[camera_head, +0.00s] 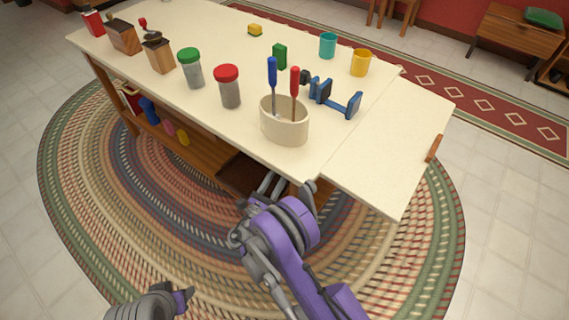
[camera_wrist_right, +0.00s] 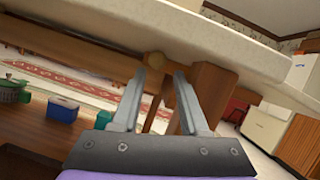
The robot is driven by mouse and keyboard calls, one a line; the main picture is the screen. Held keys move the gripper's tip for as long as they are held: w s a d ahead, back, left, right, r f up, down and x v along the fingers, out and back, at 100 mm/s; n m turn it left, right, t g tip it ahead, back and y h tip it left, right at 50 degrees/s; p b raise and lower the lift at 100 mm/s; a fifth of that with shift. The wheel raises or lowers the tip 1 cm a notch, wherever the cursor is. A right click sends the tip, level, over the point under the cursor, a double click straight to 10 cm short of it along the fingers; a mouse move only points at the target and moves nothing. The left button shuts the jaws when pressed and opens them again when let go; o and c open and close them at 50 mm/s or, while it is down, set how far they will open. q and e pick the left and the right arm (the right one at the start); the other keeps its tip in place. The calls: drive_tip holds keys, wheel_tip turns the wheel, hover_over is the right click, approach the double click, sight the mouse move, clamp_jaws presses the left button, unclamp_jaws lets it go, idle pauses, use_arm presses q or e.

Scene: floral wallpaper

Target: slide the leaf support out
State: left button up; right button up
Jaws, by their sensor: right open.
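The cream table (camera_head: 190,105) has a leaf (camera_head: 385,155) at its right end, lying level with the top. In the right wrist view, a round wooden knob or bar end (camera_wrist_right: 155,64), likely the leaf support, shows under the tabletop edge (camera_wrist_right: 215,40). My right gripper (camera_wrist_right: 162,78) is open, with its fingertips just below the knob and one on each side of it in the picture; contact cannot be told. In the head view my right gripper (camera_head: 270,184) is at the table's front edge, below the top. My left gripper (camera_head: 186,297) is low at bottom left, away from the table; its opening is unclear.
An oval pot (camera_head: 284,130) with two screwdrivers stands near the front edge above my right gripper. Jars (camera_head: 229,92), a blue clamp (camera_head: 335,98) and cups (camera_head: 328,45) share the top. A wooden leg (camera_wrist_right: 208,92) stands right of the fingers.

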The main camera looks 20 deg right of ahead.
drive_tip(key=v, duration=0.6)
drive_tip(key=shift+s+a, duration=0.15)
drive_tip(key=shift+s, duration=0.05)
drive_tip(key=shift+f, duration=0.1)
